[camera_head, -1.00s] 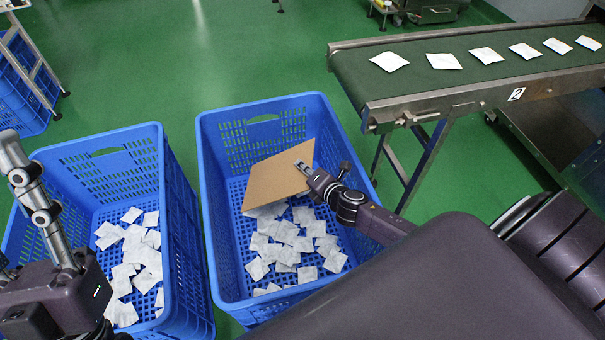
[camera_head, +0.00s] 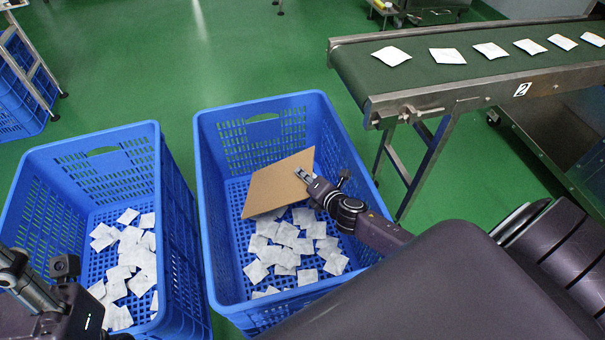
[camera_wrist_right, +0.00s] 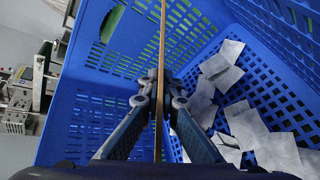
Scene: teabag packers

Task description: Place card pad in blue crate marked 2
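The card pad (camera_head: 278,186) is a flat brown board. It is tilted inside the blue crate (camera_head: 206,200) in the middle of the head view, above the white teabags. No number shows on this crate. My right gripper (camera_head: 303,175) is shut on the pad near its right side. In the right wrist view the pad (camera_wrist_right: 161,45) shows edge-on as a thin brown strip between the fingers (camera_wrist_right: 158,103). Whether the pad touches the teabags or crate wall, I cannot tell. My left gripper (camera_head: 38,285) is partly in view at the lower left; its fingertips are unclear.
A second blue crate (camera_head: 170,210) with teabags stands close on the left. A green conveyor (camera_head: 430,75) carrying a row of white teabags stands at the upper right; its frame bears a plate marked 2 (camera_head: 522,90). Green floor is clear behind the crates.

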